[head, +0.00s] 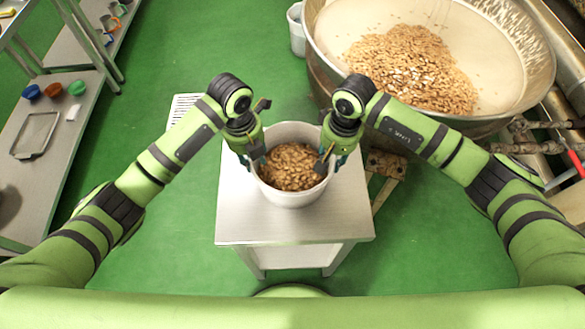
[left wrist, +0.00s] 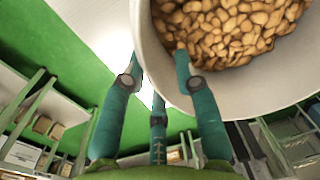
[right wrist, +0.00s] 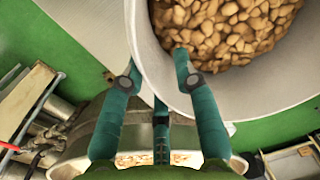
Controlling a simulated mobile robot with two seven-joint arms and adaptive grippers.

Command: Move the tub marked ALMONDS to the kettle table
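A white round tub (head: 290,198) full of almonds (head: 292,167) stands upright on a small steel table (head: 245,222) in front of me. No ALMONDS marking shows on its visible sides. My left gripper (head: 254,156) is at the tub's left rim and my right gripper (head: 323,162) at its right rim. In the left wrist view, a fingertip overlaps the inside of the tub (left wrist: 255,92), with other fingers by the rim. The right wrist view shows the same at the tub's other side (right wrist: 250,95). Whether the fingers press on the wall is unclear.
A large kettle (head: 330,75) holding a pale mass and nuts stands at the upper right, with a white bucket (head: 296,30) beside it. A steel bench (head: 62,135) with small coloured bowls is at the left. Green floor (head: 165,60) lies open between.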

